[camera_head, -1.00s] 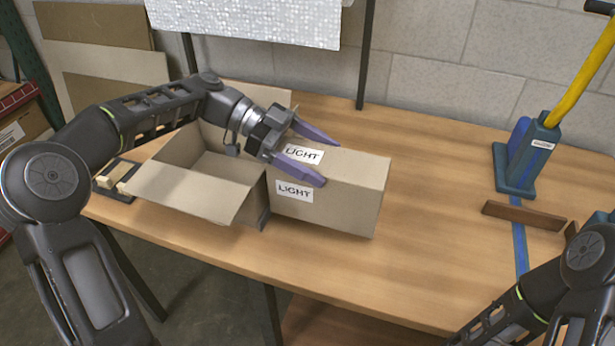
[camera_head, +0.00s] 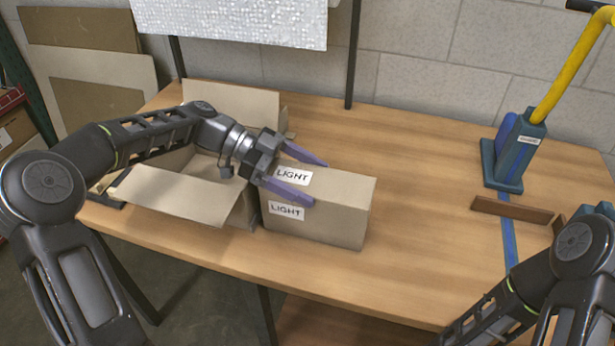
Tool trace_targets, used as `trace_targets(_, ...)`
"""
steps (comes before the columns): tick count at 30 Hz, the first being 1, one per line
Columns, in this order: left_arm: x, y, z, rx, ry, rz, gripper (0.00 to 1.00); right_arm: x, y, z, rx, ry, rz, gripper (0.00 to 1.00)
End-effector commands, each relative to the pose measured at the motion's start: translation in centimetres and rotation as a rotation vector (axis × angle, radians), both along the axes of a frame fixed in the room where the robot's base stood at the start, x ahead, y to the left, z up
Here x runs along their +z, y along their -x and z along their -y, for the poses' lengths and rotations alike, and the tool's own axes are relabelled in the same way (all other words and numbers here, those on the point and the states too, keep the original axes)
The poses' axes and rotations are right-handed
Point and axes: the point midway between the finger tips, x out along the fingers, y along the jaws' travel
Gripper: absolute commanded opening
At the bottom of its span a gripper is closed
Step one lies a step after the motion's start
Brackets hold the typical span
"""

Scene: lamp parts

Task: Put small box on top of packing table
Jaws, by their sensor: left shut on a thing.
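The small box (camera_head: 325,222), plain cardboard with white LIGHT labels on its top and front, is upright at the left-middle of the packing table (camera_head: 420,200). Its bottom appears at or just above the wooden top; contact is hard to tell. My left gripper (camera_head: 320,184) is shut on it from the left end, with one purple finger along the near face and the other behind the far side. The far finger is partly hidden. My right arm (camera_head: 535,285) shows at the lower right, but its gripper is out of view.
An open, larger cardboard carton (camera_head: 185,195) stands directly left of the small box, under my left arm. A blue tool with a yellow handle (camera_head: 515,150) and a brown wooden strip (camera_head: 512,209) are at the right. The table's middle is clear.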

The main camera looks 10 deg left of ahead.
Motion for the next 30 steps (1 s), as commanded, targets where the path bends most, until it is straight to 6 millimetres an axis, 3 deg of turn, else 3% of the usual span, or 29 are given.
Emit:
trace_targets(5,-0.3,0.0,0.0,0.0,0.001,0.001,0.09,-0.5,0.0,0.0,0.0,0.0,0.0,0.36)
trace_targets(6,-0.2,0.0,0.0,0.0,0.0,0.001,0.85,-0.3,0.0,0.0,0.0,0.0,0.0,0.36)
trace_targets(12,-0.2,0.0,0.0,0.0,0.0,0.0,1.0,-0.3,0.0,0.0,0.0,0.0,0.0,0.36)
trace_targets(23,0.2,0.0,-0.1,0.001,0.0,0.0,1.0,0.1,0.0,0.0,0.0,0.0,0.0,0.36)
trace_targets(28,0.8,-0.2,-2.3,0.004,-0.001,0.004,1.0,-0.5,0.0,0.0,0.0,0.0,0.0,0.36)
trace_targets(30,2.1,-0.3,-3.4,0.002,0.004,0.0,1.0,1.1,0.0,0.0,0.0,0.0,-0.001,0.36)
